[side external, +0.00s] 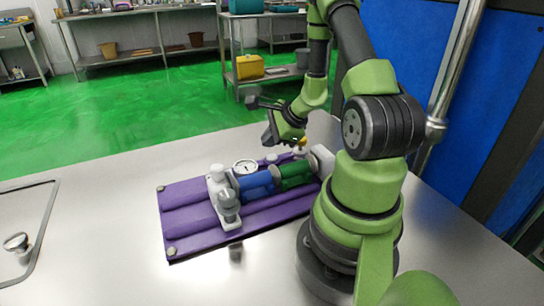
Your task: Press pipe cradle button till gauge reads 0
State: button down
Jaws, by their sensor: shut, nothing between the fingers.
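The purple pipe cradle (185,240) lies on the steel table. A blue pipe section (257,185) and a green pipe section (295,174) lie end to end along it, with grey fittings at both ends. A round white gauge (246,167) stands behind the blue section; its needle reading is too small to tell. My gripper (301,146) points down over the far right part of the cradle, above the green section, and is shut. A small yellow piece shows at its tip. The button is not clearly seen; whether the fingertips touch anything there I cannot tell.
The steel table (110,215) has free room left of the cradle. A framed panel with a round knob (16,242) lies at the far left. A small dark cylinder (235,252) stands in front of the cradle. A blue wall panel (480,90) is behind my arm.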

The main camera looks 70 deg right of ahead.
aim_at(270, 157)
jog(key=shift+f, duration=0.7)
jog(key=shift+f, duration=0.15)
dwell(1.5)
jog(key=shift+f, duration=0.25)
jog(key=shift+f, duration=0.45)
dwell(0.5)
dwell(0.4)
jog(key=shift+r, duration=0.9)
jog(key=shift+r, duration=2.5)
